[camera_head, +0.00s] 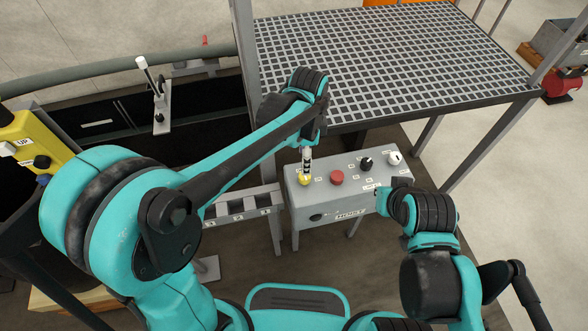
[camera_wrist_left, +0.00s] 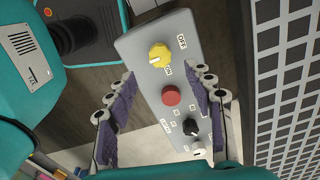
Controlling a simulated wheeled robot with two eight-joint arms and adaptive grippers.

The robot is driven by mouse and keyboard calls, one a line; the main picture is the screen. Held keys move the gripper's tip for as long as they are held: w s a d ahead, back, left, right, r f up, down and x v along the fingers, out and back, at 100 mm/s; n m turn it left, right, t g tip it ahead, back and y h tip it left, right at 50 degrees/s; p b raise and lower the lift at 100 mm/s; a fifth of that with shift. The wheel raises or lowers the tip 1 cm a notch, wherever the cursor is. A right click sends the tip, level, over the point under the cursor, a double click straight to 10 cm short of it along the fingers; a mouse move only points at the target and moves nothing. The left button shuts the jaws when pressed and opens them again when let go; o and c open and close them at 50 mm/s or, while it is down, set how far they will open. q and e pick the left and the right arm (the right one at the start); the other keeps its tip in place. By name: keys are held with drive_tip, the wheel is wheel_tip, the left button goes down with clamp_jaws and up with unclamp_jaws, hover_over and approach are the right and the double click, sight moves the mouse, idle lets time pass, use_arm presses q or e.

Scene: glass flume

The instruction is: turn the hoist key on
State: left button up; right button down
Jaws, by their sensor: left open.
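The grey hoist panel (camera_head: 330,208), labelled HOIST, stands below the grating. Its yellow knob (camera_head: 305,181) is at the left end of the top and also shows in the left wrist view (camera_wrist_left: 160,54), with OFF and ON labels beside it and a white mark on it. I cannot tell which label the mark selects. My left gripper (camera_head: 306,164) is above the yellow knob. In the left wrist view it (camera_wrist_left: 164,76) is open and empty, its fingers spread on either side of the panel. My right arm reaches the panel's right end; its fingers are not clearly visible.
A red button (camera_head: 337,176), a black knob (camera_head: 366,163) and a white knob (camera_head: 394,158) share the panel top. The grating platform (camera_head: 380,60) stands behind. A yellow pendant (camera_head: 38,140) marked UP is at the left. A white-topped lever (camera_head: 143,64) stands at the back left.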

sight(305, 177)
use_arm(q)
wheel_tip(305, 177, down, 8)
drive_tip(key=b, duration=0.3)
drive_tip(key=shift+d, duration=0.15)
drive_tip(key=c, duration=1.2)
